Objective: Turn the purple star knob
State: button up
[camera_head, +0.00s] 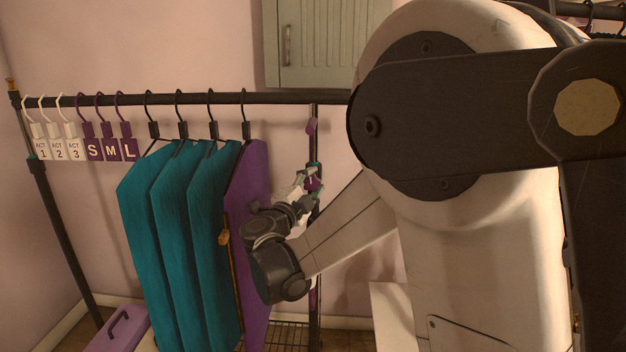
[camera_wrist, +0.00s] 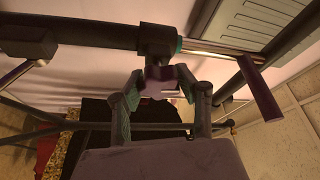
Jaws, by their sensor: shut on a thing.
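The purple star knob (camera_wrist: 160,80) sits between my two fingertips in the wrist view, on a dark collar around the rack's pole. My gripper (camera_wrist: 158,87) is shut on it, one finger on each side. In the head view my gripper (camera_head: 308,188) reaches the upright pole right of the hanging garments, and the knob (camera_head: 313,184) shows only as a small purple patch there. My fingers and wrist hide part of it. The knob's turn angle cannot be told.
A purple garment (camera_head: 252,165) hangs close left of my wrist, with teal garments (camera_head: 165,205) beside it on the rail (camera_head: 200,98). Size and act tags (camera_head: 87,143) hang at the far left. A purple handle (camera_wrist: 262,95) juts out near the collar. A purple case (camera_head: 112,328) lies below.

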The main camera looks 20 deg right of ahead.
jog(key=shift+m, duration=0.7)
jog(key=o, duration=1.2)
jog(key=v, duration=1.2)
jog(key=shift+r, duration=0.2)
